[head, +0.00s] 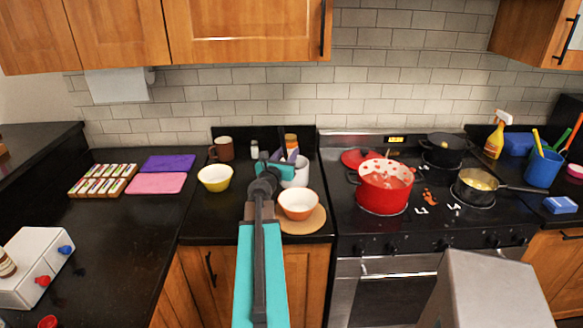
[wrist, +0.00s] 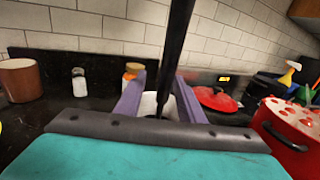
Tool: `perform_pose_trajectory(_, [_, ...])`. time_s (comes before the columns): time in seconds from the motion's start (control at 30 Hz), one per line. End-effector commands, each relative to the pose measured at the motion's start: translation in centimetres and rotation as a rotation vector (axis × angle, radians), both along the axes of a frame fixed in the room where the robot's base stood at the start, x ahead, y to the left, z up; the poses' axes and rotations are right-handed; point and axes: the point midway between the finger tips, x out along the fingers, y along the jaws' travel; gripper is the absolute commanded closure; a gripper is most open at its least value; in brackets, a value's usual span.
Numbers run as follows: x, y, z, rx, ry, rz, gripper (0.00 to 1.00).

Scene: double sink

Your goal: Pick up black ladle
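A black ladle shows in the wrist view as a long dark handle (wrist: 174,50). It runs from the top edge down between the fingers of my gripper (wrist: 160,84) toward a white container (wrist: 148,104). The purple fingers are apart, one on each side of the handle, with a gap visible at the left finger; the right finger looks closer. The ladle's lower end is hidden. In the head view my gripper (head: 285,158) is at the white container (head: 301,173), behind the orange-and-white bowl; my arm hides much of this spot.
A yellow bowl (head: 214,178) and a brown mug (head: 223,149) stand left of my gripper. The orange-and-white bowl (head: 298,204) sits on a round board (head: 305,224) in front. A red pot (head: 384,189) is on the stove to the right. Bottles stand by the wall.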

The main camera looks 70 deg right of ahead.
Motion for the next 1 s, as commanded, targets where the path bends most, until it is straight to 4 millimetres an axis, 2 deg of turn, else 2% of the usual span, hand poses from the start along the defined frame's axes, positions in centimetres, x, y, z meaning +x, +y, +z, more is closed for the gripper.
perform_pose_trajectory(0.2, [0.07, -1.32, 0.03, 0.000, 0.000, 0.001, 0.65])
perform_pose_trajectory(0.8, [0.07, -1.32, 0.03, 0.000, 0.000, 0.001, 0.65])
perform_pose_trajectory(1.0, [0.08, -1.32, 0.03, 0.000, 0.000, 0.001, 0.98])
